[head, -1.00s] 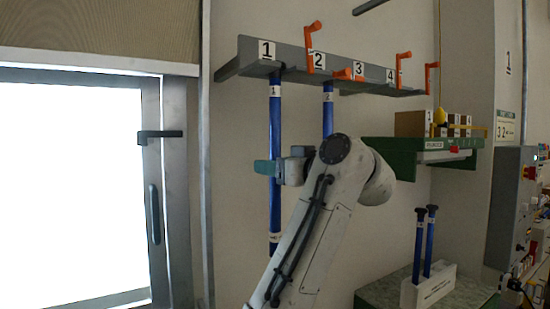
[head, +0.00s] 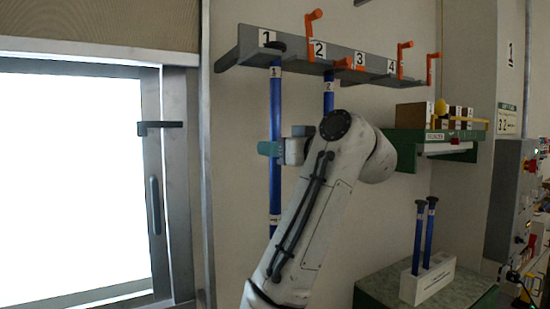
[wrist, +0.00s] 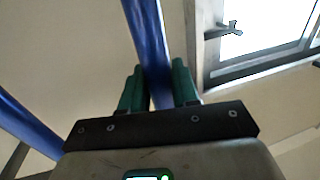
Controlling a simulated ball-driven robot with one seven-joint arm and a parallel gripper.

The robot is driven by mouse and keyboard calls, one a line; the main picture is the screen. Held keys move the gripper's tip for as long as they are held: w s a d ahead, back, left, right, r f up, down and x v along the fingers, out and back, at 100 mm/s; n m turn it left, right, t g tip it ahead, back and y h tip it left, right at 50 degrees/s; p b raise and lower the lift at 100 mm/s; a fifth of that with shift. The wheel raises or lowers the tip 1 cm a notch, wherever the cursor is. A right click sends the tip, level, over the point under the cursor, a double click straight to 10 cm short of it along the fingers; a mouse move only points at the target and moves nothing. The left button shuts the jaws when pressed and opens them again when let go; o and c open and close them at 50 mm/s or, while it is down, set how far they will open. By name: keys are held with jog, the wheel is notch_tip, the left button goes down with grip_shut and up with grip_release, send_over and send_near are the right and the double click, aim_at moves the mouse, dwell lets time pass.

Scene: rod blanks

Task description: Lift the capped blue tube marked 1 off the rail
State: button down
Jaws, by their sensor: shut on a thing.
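The blue tube marked 1 (head: 275,105) hangs upright at the left end of the grey rail (head: 340,60). Its dark cap (head: 276,45) shows at the rail by the number 1 plate, raised a little. My gripper (head: 271,148) is shut around the tube's middle, well below the rail. In the wrist view, the green fingers (wrist: 160,88) stand on both sides of the blue tube (wrist: 150,40). The tube's lower end is partly hidden by my arm.
A second blue tube (head: 328,93) hangs close on the right, partly behind my arm. Orange latches (head: 312,35) line the rail. A white holder (head: 427,279) with two dark-capped blue tubes stands lower right. A green shelf (head: 408,150) carries boxes. A bright window is left.

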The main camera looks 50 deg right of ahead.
jog(key=s+r, duration=0.1)
jog(key=r, duration=0.1)
jog(key=s+r+b, duration=0.1)
jog(key=s+r, duration=0.1)
jog(key=r, duration=0.1)
jog(key=s+a+r+b, duration=0.1)
jog(key=r, duration=0.1)
jog(key=shift+s+r, duration=0.15)
jog(key=shift+s, duration=0.25)
jog(key=b, duration=0.1)
send_near(275, 113)
notch_tip(275, 113, up, 3)
jog(key=a, duration=0.1)
jog(key=shift+s+a+r+b, duration=0.15)
jog(key=shift+s+a+r, duration=0.15)
jog(key=shift+s, duration=0.35)
jog(key=shift+s+a+r+b, duration=0.15)
jog(key=shift+s+a+r, duration=0.15)
jog(key=shift+s, duration=0.35)
